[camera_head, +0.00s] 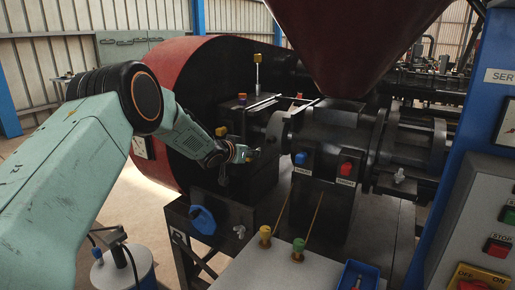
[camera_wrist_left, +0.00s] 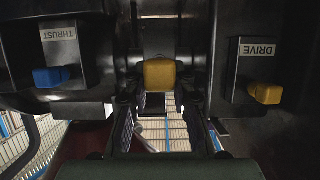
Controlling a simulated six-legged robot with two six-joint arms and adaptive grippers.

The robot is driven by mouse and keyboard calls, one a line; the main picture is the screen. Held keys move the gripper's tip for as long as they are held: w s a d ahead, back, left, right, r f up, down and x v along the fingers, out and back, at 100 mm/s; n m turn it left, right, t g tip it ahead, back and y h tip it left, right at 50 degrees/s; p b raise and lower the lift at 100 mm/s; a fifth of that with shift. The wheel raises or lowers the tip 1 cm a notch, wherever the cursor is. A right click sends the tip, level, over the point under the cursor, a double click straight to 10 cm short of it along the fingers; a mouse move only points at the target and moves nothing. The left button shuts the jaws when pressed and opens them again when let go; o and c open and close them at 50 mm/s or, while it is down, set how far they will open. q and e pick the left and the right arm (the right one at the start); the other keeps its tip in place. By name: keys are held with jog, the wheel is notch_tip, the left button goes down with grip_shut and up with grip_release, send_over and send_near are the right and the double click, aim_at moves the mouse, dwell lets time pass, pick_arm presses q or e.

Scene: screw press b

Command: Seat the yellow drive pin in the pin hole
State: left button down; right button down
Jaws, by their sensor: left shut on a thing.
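My left gripper (camera_head: 243,154) reaches in from the left to the dark machine housing. In the left wrist view, the gripper (camera_wrist_left: 160,98) has its two fingers on either side of a yellow block-shaped head (camera_wrist_left: 160,75), which I take for the drive pin's, and it is shut on it. A bit of yellow shows at the fingertips in the head view (camera_head: 249,156). The pin's shaft and the pin hole are hidden, so I cannot tell how they sit together. My right gripper is not in view.
A DRIVE-labelled block with a yellow knob (camera_wrist_left: 265,92) and a THRUST-labelled block with a blue knob (camera_wrist_left: 50,77) flank the gripper. A red wheel guard (camera_head: 185,75) stands behind my arm. Yellow-headed (camera_head: 265,232) and green-headed (camera_head: 298,245) rods are in front.

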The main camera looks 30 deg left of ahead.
pick_arm(q)
jog(key=shift+w+d+r+p, duration=0.1)
jog(key=shift+w+p, duration=0.85)
jog(key=shift+w, duration=0.15)
jog(key=shift+w+d+p, duration=0.1)
jog(key=shift+w+p, duration=0.8)
jog(key=shift+w, duration=0.3)
jog(key=shift+p, duration=0.4)
jog(key=shift+w, duration=0.15)
jog(key=shift+w+d, duration=0.1)
jog(key=shift+w, duration=0.55)
jog(key=shift+w+b, duration=0.65)
jog(key=shift+b, duration=0.7)
jog(key=shift+w, duration=0.1)
jog(key=shift+b, duration=0.35)
